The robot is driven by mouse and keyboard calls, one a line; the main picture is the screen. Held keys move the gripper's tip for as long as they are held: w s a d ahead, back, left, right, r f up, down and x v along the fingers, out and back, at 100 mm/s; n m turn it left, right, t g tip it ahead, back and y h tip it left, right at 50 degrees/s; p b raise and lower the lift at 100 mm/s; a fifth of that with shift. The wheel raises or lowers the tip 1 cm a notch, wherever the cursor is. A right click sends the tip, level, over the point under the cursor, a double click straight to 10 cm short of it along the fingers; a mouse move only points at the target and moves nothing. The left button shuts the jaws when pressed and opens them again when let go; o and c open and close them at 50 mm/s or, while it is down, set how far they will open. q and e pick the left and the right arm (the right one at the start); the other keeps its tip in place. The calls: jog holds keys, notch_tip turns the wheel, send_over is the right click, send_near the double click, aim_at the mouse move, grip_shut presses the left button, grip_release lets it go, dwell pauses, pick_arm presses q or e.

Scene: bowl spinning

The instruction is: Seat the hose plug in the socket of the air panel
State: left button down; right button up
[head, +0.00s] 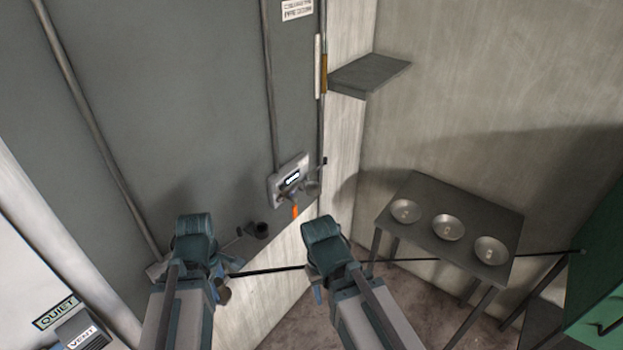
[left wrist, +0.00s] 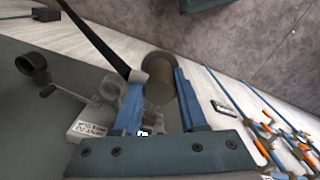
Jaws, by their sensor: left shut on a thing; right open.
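My left gripper (head: 222,286) is shut on the hose plug (left wrist: 160,82), a dull brown-grey cylinder between its two blue fingers in the left wrist view. The black hose (left wrist: 97,38) meets a grey collar beside the plug. A grey plate with a printed label (left wrist: 88,129), which looks like the air panel, is on the wall left of the fingers. A pale round ring (left wrist: 112,88), perhaps its socket, stands beside the plug, apart or touching I cannot tell. In the head view my left gripper hides much of this. My right gripper (head: 322,287) is open, its fingers mostly hidden.
A dark round fitting (head: 259,230) and a lever stand on the wall near the left gripper. A wall box (head: 288,180) with an orange handle is above. The hose (head: 440,260) runs right to a green cabinet (head: 600,265), past a table (head: 425,188) with three bowls.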

notch_tip(320, 180, down, 19)
jog(key=b, duration=1.8)
jog(key=shift+w, duration=0.1)
